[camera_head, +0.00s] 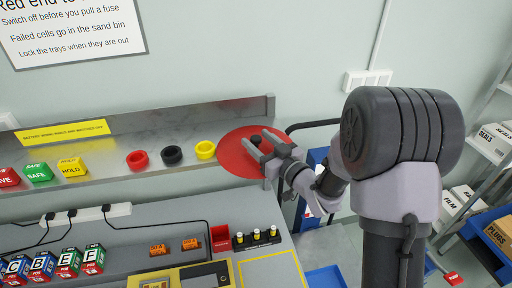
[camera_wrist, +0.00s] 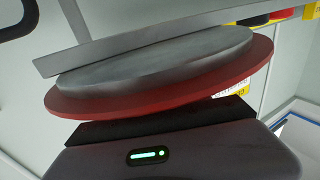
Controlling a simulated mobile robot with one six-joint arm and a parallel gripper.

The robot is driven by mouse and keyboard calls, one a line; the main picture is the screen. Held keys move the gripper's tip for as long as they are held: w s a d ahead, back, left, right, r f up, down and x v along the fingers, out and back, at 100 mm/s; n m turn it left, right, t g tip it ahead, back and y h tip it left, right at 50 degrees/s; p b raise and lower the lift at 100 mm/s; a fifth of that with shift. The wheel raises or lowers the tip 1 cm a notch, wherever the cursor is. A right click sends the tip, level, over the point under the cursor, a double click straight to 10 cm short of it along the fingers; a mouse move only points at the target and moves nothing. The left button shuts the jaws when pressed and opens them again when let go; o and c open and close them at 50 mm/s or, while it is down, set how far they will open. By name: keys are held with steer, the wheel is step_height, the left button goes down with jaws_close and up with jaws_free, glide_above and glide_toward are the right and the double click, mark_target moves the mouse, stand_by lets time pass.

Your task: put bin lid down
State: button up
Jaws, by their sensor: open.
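The bin lid (camera_head: 235,161) is a round red disc with a dark knob (camera_head: 256,140). In the head view it is at the right end of the grey wall shelf. In the wrist view the lid (camera_wrist: 160,100) shows edge-on as a red rim with a grey round face, close in front of my gripper. My gripper (camera_head: 266,147) is over the lid, with its fingers apart near the knob. Whether the fingers touch the knob, and whether the lid rests on the shelf, I cannot tell. The fingertips are not clear in the wrist view.
The shelf (camera_head: 110,164) carries red, black and yellow rings (camera_head: 171,155) left of the lid, and coloured blocks (camera_head: 72,168) farther left. Below is a bench with a red box (camera_head: 220,238) and a row of small cells (camera_head: 256,239). Shelving (camera_head: 490,148) stands at right.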

steer(key=shift+x, duration=0.85)
steer(key=shift+s, duration=0.1)
steer(key=shift+c, duration=0.4)
jaws_close()
